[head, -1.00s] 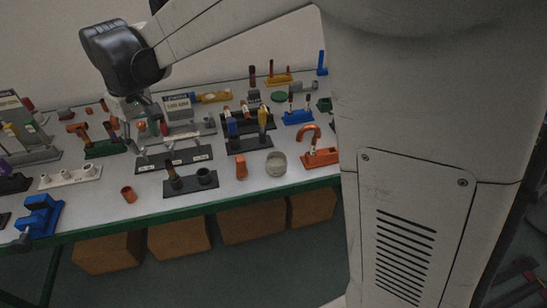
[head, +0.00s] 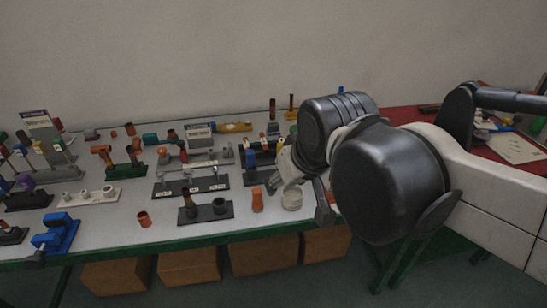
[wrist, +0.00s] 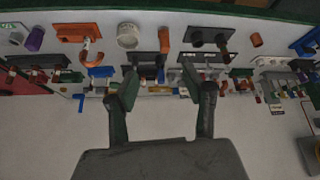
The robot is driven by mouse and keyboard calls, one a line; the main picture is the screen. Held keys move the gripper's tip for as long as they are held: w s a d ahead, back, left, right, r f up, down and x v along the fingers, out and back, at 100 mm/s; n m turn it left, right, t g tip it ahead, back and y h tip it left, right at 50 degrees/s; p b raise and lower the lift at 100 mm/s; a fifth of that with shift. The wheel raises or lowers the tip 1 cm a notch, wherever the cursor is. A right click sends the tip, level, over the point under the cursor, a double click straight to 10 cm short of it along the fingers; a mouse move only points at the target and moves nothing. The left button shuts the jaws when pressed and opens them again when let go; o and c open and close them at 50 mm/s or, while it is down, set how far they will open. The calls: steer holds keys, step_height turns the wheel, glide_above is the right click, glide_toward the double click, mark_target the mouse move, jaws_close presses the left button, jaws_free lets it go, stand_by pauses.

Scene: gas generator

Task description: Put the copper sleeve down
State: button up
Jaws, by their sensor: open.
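A short, hollow copper-coloured sleeve (head: 144,219) stands on the table near its front edge, left of a black two-post holder (head: 206,212). It also shows at the upper right of the wrist view (wrist: 257,39), apart from my gripper. My gripper (wrist: 159,86) is open, with nothing between its fingers, above the table. In the head view the gripper (head: 286,172) is at the right part of the table, partly hidden by my arm. A second small orange-brown piece (head: 130,129) sits at the back left; I cannot tell whether it is a sleeve.
An orange block (head: 257,200) and a pale round jar (head: 291,199) stand right of the black holder. A blue vise (head: 55,234) is at the front left. Racks with tools crowd the middle and back. Bare table surrounds the sleeve.

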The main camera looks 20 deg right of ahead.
steer(key=shift+m+t, duration=0.5)
steer(key=shift+m, duration=0.1)
steer(key=s+d, duration=0.1)
steer(key=s+f, duration=0.1)
steer(key=s+d+f, duration=0.1)
steer(key=shift+s+d, duration=0.3)
steer(key=shift+s, duration=0.05)
stand_by(0.6)
